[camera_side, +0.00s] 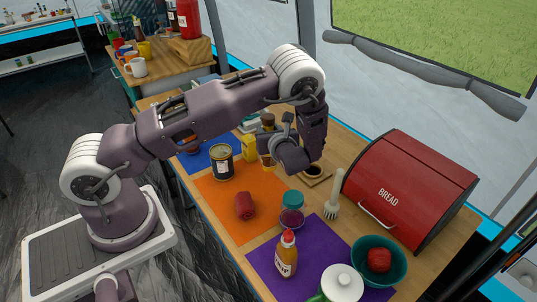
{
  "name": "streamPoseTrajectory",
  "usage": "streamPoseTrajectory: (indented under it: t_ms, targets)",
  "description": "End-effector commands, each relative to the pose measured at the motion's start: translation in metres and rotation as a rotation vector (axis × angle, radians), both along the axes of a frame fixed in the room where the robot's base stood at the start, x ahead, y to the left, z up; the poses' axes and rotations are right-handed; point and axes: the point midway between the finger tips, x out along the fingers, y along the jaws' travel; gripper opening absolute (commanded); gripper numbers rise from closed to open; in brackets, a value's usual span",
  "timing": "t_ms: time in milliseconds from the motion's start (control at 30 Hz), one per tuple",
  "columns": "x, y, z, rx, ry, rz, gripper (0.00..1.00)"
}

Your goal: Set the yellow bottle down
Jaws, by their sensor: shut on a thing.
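My gripper (270,143) is shut on a slim bottle with a dark brown top and an amber-yellow lower part, which I take as the yellow bottle (267,160). It looks upright over the far edge of the orange mat (219,199). My fingers hide its middle, and I cannot tell whether its base touches the table. Another yellow-orange bottle (286,258) with a red cap stands upright on the purple mat (262,258), apart from my gripper.
A yellow container (250,148) stands just left of the held bottle, with a dark can (222,162) farther left. A red item (245,206) lies on the orange mat. A teal-lidded jar (292,209), brush (332,207), teal bowl (366,272) and red bread box (412,185) stand to the right.

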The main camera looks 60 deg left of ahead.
Motion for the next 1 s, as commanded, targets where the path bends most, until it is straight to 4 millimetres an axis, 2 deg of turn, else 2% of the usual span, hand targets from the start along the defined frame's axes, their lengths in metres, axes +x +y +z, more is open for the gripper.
streamPoseTrajectory:
  t_ms: [200, 267, 633, 667, 733, 767, 1000]
  targets:
    - [0.0, 0.001, -0.04, 0.003, 0.002, 0.001, 0.0]
    - [0.0, 0.001, -0.046, 0.003, -0.001, 0.001, 0.0]
    - [0.0, 0.001, -0.051, 0.002, -0.002, 0.0, 0.0]
    - [0.0, 0.0, -0.052, 0.0, -0.001, 0.0, 0.39]
    - [0.0, 0.0, -0.052, 0.0, -0.001, 0.0, 0.53]
    - [0.0, 0.0, -0.052, 0.0, -0.001, 0.0, 0.57]
    - [0.0, 0.0, -0.051, 0.0, -0.001, 0.0, 0.57]
